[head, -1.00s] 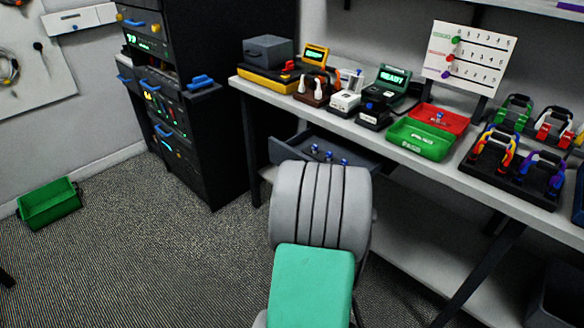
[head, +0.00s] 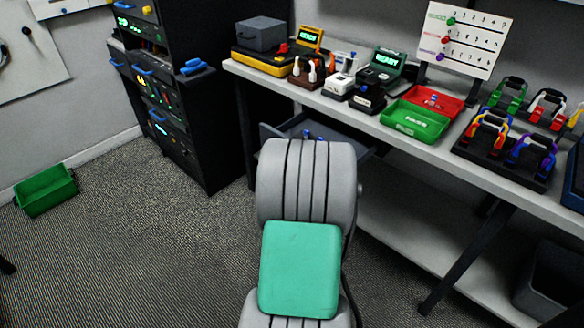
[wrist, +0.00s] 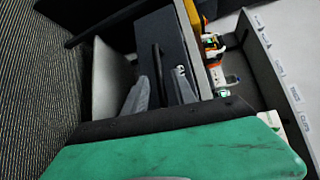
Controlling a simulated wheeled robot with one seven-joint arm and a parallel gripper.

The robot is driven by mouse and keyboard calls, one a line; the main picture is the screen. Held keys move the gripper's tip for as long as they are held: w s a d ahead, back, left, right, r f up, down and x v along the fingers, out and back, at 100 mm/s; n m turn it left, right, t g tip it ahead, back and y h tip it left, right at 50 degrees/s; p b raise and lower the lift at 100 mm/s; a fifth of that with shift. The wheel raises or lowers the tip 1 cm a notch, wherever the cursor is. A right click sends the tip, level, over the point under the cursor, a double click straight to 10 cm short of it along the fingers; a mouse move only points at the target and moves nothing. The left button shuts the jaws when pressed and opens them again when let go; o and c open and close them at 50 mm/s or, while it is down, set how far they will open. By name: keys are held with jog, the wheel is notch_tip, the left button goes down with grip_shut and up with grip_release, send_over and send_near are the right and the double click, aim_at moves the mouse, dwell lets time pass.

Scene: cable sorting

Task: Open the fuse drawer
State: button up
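The grey drawer (head: 271,139) under the workbench stands pulled out, with small blue-topped pieces (head: 307,134) inside. My arm covers much of its front in the head view, and my gripper is hidden there. In the wrist view a dark blue-grey panel (wrist: 180,45), which looks like the drawer front, carries a dark bar handle (wrist: 156,62). My gripper (wrist: 160,88) has its two dark fingers apart, one on each side of the handle's lower end. I cannot tell whether they touch it.
The workbench (head: 400,140) holds testers, a green tray (head: 415,121), a red tray (head: 443,103) and cable racks. A black cabinet (head: 200,125) stands left of the drawer. A green bin (head: 45,192) lies on the open carpet at left.

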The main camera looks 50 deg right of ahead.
jog(key=v, duration=0.7)
jog(key=shift+s+a, duration=0.3)
jog(key=shift+r, duration=0.1)
jog(key=w+a+r+n+y+p, duration=0.4)
jog(key=w+a+n+y, duration=0.15)
jog(key=a+n, duration=0.3)
jog(key=w+a+r+n+y+p, duration=0.4)
jog(key=w+a+n, duration=0.25)
jog(key=a, duration=0.25)
jog(key=s+a+r+n+g+y+p, duration=0.1)
jog(key=s+a+r+n+g+p, duration=0.2)
jog(key=a+n, duration=0.4)
jog(key=s+a+r+n+g+y+p, duration=0.1)
jog(key=s+a+r+n+g+p, duration=0.2)
jog(key=s+a+r+n, duration=0.4)
jog(key=s+a+g, duration=0.1)
jog(key=a, duration=0.2)
jog(key=shift+s+r+g+y+p, duration=0.25)
jog(key=shift+s+g+y+p, duration=0.1)
jog(key=shift+g+p, duration=0.05)
